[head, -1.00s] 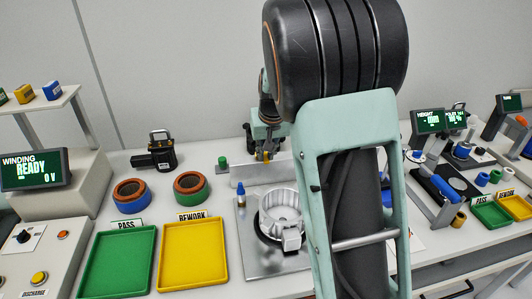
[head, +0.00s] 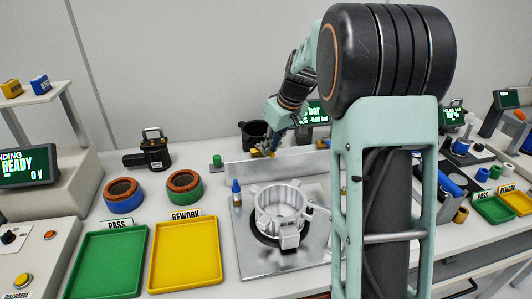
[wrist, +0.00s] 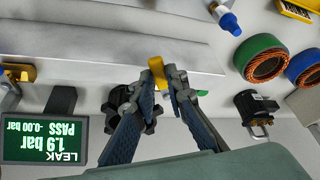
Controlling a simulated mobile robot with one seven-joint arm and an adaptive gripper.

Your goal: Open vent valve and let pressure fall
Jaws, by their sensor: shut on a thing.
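My gripper (head: 270,150) is at the long grey metal block behind the fixture plate. In the wrist view its two blue-grey fingers (wrist: 165,90) are shut on a small yellow lever (wrist: 157,72) at the block's edge. Which valve this lever works cannot be read. A second yellow lever (wrist: 20,72) is at the left of the wrist view and is apart from the fingers. The leak display (wrist: 45,138), upside down there, reads 1.9 bar and PASS -0.00 bar; part of it (head: 317,112) shows behind my arm in the head view. The silver stator housing (head: 281,210) sits on the plate.
A blue-tipped fitting (head: 236,190) stands left of the housing. A black pot-like part (head: 254,133) is behind the block. Green (head: 105,262) and yellow (head: 185,255) trays, two wound rings (head: 124,196) and a black motor (head: 155,152) lie to the left.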

